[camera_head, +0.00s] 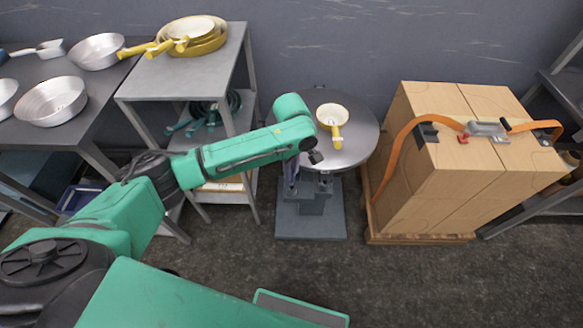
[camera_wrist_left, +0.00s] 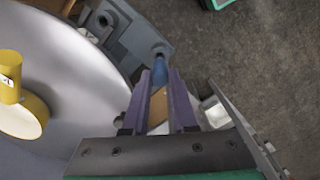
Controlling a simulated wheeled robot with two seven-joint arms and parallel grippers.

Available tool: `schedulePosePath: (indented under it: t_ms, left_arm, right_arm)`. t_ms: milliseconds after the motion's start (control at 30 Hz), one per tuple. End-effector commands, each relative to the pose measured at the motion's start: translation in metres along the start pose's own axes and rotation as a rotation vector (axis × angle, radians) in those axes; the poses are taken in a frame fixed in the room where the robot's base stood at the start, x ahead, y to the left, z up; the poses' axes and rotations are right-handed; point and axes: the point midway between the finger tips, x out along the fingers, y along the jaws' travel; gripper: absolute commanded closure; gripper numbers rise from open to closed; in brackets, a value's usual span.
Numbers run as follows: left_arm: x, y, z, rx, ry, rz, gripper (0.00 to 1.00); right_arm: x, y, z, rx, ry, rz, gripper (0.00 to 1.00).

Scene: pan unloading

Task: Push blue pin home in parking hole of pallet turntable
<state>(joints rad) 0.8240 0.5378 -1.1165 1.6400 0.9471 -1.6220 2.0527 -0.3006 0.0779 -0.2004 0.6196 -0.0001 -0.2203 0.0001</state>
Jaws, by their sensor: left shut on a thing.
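The pallet turntable (camera_head: 365,125) is a round grey disc on a grey pedestal; its disc (camera_wrist_left: 85,65) fills the left of the left wrist view. My left gripper (camera_head: 291,188) points down at the disc's front left edge. In the left wrist view its purple fingers (camera_wrist_left: 160,90) are shut on the blue pin (camera_wrist_left: 159,70). The pin's far end meets a grey bracket (camera_wrist_left: 135,38) beside the disc. The parking hole under the pin is hidden, and I cannot tell how deep the pin sits. My right gripper is not in view.
A cream pan (camera_head: 332,115) with a yellow handle lies on the disc. Strapped cardboard boxes (camera_head: 450,165) on a pallet stand close on the right. A grey shelf (camera_head: 185,80) with yellow pans stands left, beside a table of metal pans. The front floor (camera_head: 400,280) is clear.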

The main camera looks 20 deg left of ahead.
Motion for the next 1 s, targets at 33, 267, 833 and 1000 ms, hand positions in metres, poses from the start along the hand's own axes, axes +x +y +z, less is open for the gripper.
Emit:
schedulePosePath:
  t_ms: [33,267,833,1000]
  left_arm:
    - [0.0031,-0.0001,0.0003,0.000,-0.001,0.000,1.00]
    - [0.0050,0.0000,0.0004,0.001,-0.001,0.000,1.00]
    - [0.0103,-0.0001,0.0005,0.001,-0.001,-0.001,1.00]
    - [0.0126,0.0000,0.0004,0.001,-0.001,-0.001,1.00]
  right_arm:
    - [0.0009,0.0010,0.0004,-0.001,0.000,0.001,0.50]
    - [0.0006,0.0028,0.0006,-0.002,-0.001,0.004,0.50]
    - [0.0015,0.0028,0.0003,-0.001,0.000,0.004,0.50]
    - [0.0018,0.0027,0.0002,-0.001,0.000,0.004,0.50]
